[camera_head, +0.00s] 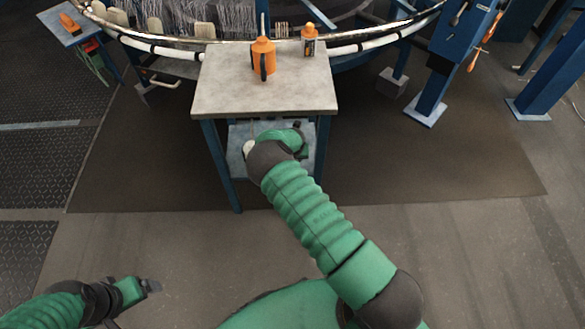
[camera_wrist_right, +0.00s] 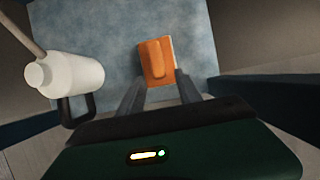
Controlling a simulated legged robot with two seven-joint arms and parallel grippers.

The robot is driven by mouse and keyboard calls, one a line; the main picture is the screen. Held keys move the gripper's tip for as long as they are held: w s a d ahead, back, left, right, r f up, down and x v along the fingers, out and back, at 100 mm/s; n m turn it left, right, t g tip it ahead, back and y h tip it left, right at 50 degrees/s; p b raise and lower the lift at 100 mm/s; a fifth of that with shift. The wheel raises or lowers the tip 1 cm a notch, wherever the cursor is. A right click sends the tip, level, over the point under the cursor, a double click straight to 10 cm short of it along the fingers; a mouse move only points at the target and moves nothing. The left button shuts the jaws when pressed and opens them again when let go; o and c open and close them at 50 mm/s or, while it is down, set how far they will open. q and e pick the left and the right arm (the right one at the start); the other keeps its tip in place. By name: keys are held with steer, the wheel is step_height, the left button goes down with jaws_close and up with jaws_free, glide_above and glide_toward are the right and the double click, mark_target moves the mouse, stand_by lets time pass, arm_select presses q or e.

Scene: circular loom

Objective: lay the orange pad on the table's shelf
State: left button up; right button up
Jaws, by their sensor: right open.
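The orange pad (camera_wrist_right: 156,62) shows in the right wrist view, lying on the blue-grey shelf (camera_wrist_right: 105,38) with a pale edge along its right side. My right gripper (camera_wrist_right: 158,82) is open, with its two dark fingers at the near corners of the pad; I cannot tell whether they touch it. In the head view the table (camera_head: 230,102) has its lower shelf (camera_head: 238,131) partly behind my right arm. My right gripper (camera_head: 303,139) reaches in under the tabletop there, and the pad is hidden. My left gripper (camera_head: 150,286) is low at the left, away from the table.
A white jug (camera_wrist_right: 68,74) with a dark handle stands left of the gripper. The circular loom (camera_head: 350,48) is behind. Blue table legs (camera_head: 222,165) flank the shelf opening. Front floor is clear.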

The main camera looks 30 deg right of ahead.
steer(key=s+a, duration=0.5)
steer(key=s, duration=0.3)
steer(key=s+a+r+m, duration=0.2)
steer(key=a+r+m, duration=0.1)
steer(key=r+m, duration=1)
steer(key=s+a+r+m+y, duration=0.1)
steer(key=s+a+r+m, duration=0.4)
steer(key=s+m, duration=0.3)
steer(key=s+a+r+m+g+y, duration=0.1)
steer(key=s+a+r+m, duration=0.5)
steer(key=s+r+m, duration=0.1)
steer(key=shift+s+a+r+m, duration=0.15)
steer(key=shift+s+r+m, duration=0.1)
steer(key=shift+s+m, duration=0.6)
steer(key=shift+c, duration=0.2)
